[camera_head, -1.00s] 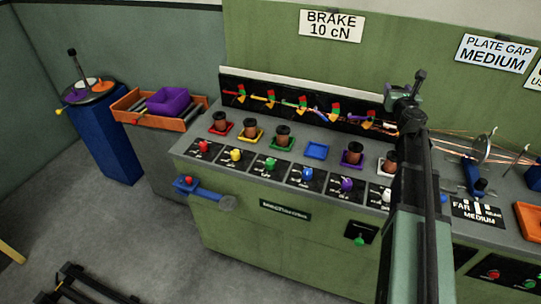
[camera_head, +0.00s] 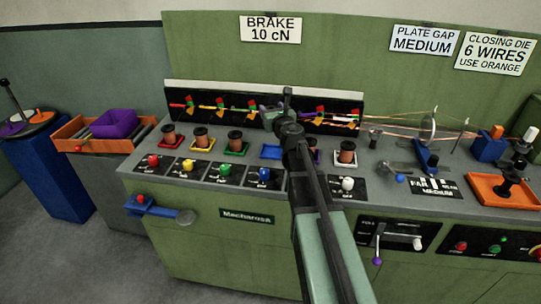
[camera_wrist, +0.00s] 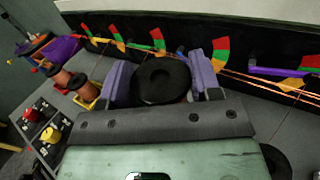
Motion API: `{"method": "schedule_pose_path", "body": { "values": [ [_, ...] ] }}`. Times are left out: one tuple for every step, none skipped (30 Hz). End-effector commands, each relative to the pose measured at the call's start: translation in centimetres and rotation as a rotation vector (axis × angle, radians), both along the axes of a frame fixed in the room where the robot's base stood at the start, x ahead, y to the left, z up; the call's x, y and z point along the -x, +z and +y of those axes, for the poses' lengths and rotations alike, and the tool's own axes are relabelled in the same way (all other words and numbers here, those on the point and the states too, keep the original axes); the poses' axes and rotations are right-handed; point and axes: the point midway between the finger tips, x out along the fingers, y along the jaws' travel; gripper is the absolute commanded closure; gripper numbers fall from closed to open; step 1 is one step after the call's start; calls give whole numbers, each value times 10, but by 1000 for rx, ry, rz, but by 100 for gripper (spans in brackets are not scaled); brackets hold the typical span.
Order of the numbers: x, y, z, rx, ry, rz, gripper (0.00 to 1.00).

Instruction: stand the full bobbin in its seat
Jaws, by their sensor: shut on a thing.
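The full bobbin (camera_wrist: 162,82) is between the two purple jaws of my gripper (camera_wrist: 161,84) in the wrist view. Its round black flange faces the camera and its lower part is hidden. In the head view my gripper (camera_head: 273,117) is over the back of the bench, close above and behind the empty blue seat (camera_head: 271,152). The bobbin cannot be made out there. The blue seat is not visible in the wrist view. I cannot tell the height between bobbin and seat.
Bobbins stand in the red (camera_head: 169,146), yellow (camera_head: 187,152), green (camera_head: 235,153) and white (camera_head: 346,165) seats. My arm largely covers the purple seat (camera_head: 315,156). Coloured arms and gauges line the black back panel (camera_head: 240,97). Copper wires (camera_wrist: 290,93) run at right.

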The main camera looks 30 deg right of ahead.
Motion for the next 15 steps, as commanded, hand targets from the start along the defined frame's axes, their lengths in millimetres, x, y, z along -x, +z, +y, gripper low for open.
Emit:
{"method": "schedule_pose_path", "body": {
  "values": [
    [0,-37,0,0,0,0,75],
    [0,-47,0,0,0,0,75],
    [0,-58,0,0,0,0,75],
    [0,-65,0,0,0,0,75],
    [0,-70,0,0,0,0,75],
    [0,-74,0,0,0,0,75],
    [0,-74,0,0,0,0,75],
    [0,-74,0,0,0,0,75],
    [0,-72,0,0,0,0,75],
    [0,-71,0,0,0,0,75],
    [0,-71,0,0,0,0,75],
    [0,-75,0,0,0,0,75],
    [0,-81,0,0,0,0,75],
    [0,-87,0,0,0,0,75],
    [0,-97,0,0,0,0,75]
  ]
}}
